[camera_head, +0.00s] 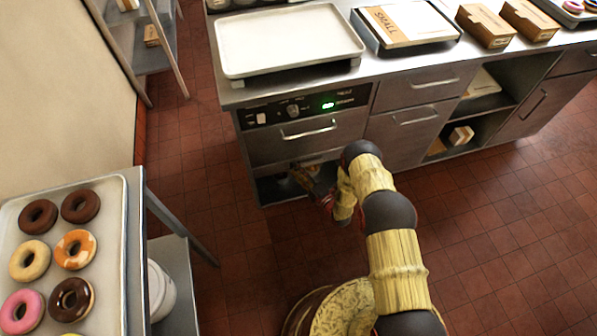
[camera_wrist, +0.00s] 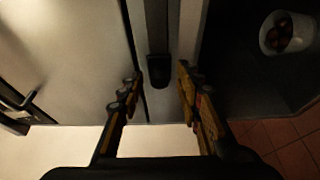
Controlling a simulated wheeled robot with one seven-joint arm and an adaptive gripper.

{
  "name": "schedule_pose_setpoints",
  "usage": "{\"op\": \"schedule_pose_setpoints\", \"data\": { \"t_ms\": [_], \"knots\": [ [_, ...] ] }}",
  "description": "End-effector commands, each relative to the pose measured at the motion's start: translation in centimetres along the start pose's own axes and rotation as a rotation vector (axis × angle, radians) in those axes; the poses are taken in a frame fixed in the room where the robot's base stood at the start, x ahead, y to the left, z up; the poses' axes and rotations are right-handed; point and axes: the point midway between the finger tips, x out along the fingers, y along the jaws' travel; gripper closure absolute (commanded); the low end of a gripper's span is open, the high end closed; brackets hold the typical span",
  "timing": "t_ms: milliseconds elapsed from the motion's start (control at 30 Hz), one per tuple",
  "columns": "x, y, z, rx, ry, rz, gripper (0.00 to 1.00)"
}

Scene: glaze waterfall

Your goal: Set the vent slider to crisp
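In the wrist view a dark block (camera_wrist: 158,70) sits at the end of a dark upright strip on a pale metal face. It may be the vent slider, but no "crisp" mark or other label is readable. My gripper (camera_wrist: 160,84) is open, with one finger on each side of the block and gaps visible between. I cannot tell how far the block is from the fingertips in depth. In the head view my gripper (camera_head: 312,186) is low at the front of the counter unit, by the opening under the drawer (camera_head: 308,137); the slider cannot be made out there.
A control panel (camera_head: 310,106) with a green display, knob and white switch is above the drawer. A large tray (camera_head: 285,40) lies on the counter. A donut tray (camera_head: 110,260) stands at left. A white tub (camera_wrist: 286,33) shows in the dark compartment. Red floor tiles are clear at right.

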Motion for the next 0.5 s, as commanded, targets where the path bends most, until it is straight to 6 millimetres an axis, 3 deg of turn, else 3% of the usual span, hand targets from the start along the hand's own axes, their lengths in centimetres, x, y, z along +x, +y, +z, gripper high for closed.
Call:
{"op": "schedule_pose_setpoints", "data": {
  "t_ms": [500],
  "knots": [
    [-0.01,0.05,0.01,0.0,0.0,0.001,0.91]
  ]
}}
